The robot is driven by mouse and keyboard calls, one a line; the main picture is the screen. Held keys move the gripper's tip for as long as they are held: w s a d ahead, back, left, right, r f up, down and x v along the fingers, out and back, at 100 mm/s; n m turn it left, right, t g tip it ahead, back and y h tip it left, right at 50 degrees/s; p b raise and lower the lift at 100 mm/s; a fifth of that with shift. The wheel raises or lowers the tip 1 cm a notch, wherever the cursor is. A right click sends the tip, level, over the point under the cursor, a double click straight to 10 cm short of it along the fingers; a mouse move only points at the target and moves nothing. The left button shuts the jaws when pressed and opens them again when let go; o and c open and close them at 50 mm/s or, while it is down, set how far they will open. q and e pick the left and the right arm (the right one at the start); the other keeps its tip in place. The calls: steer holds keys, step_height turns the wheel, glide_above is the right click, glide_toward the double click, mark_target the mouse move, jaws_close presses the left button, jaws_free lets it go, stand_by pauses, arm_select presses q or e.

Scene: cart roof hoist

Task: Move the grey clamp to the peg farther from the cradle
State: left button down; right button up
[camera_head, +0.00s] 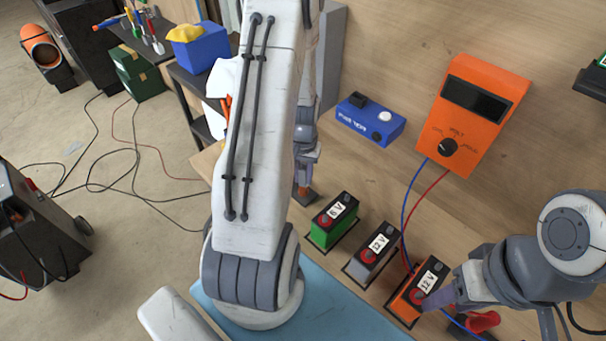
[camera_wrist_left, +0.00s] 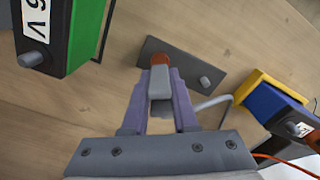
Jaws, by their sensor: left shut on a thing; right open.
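My left gripper (camera_wrist_left: 160,85) is shut on a grey piece (camera_wrist_left: 160,90), which looks like the grey clamp. Its reddish-brown tip (camera_wrist_left: 160,60) lies over a dark grey plate (camera_wrist_left: 185,62) in the left wrist view; contact is unclear. A short grey peg (camera_wrist_left: 206,82) stands on that plate, right of the clamp. A second peg is not clearly visible. A grey cable (camera_wrist_left: 215,104) runs beside the gripper. In the head view my left gripper (camera_head: 304,188) is largely hidden by my arm. My right gripper (camera_head: 438,298) is open beside the orange battery. I cannot identify the cradle with certainty.
Green (camera_head: 333,220), grey (camera_head: 371,254) and orange (camera_head: 418,291) batteries stand in a row. A blue battery-like box (camera_wrist_left: 275,105) with a yellow end is right of the plate. An orange meter (camera_head: 470,110) and blue box (camera_head: 370,122) stand behind. A red object (camera_head: 484,321) is near my right gripper.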

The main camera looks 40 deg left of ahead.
arm_select(q)
steer(key=shift+f, duration=0.3)
steer(key=c, duration=0.6)
jaws_free()
step_height(320, 180, up, 11)
steer(key=shift+f+b, duration=0.2)
steer(key=shift+b, duration=0.7)
